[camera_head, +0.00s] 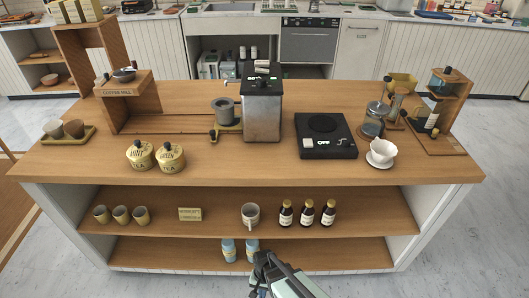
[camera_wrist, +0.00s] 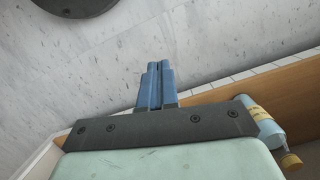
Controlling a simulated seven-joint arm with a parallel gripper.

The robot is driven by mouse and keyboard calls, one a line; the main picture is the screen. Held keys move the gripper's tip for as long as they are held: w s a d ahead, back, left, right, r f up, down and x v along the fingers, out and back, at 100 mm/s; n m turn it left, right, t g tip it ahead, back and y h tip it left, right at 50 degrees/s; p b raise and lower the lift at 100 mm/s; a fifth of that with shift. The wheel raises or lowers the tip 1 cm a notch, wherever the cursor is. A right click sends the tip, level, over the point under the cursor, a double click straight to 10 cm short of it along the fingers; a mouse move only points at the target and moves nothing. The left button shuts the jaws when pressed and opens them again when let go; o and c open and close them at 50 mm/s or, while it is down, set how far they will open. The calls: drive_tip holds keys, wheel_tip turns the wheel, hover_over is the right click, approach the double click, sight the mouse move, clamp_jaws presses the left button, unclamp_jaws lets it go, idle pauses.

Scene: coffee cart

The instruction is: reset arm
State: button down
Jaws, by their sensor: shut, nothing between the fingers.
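My gripper (camera_wrist: 155,85) is shut and empty in the wrist view. Its two blue fingers meet, with pale marble floor (camera_wrist: 215,35) behind them. In the head view my arm shows at the bottom centre, in front of the cart's lower shelf (camera_head: 330,252). The fingertips are hard to make out there.
The wooden cart top (camera_head: 210,92) carries a grey machine (camera_head: 262,108), a black hot plate (camera_head: 325,135), tea tins (camera_head: 171,158) and a white cup (camera_head: 381,152). A mug (camera_head: 250,215) and brown bottles (camera_head: 307,212) stand on the upper shelf.

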drive_tip(key=s+d+n+g, duration=0.2)
drive_tip(key=s+d+g, duration=0.2)
drive_tip(key=s+d, duration=1.2)
drive_tip(key=shift+s+d+r, duration=0.2)
drive_tip(key=shift+d+r, duration=0.2)
drive_tip(key=shift+d, duration=0.5)
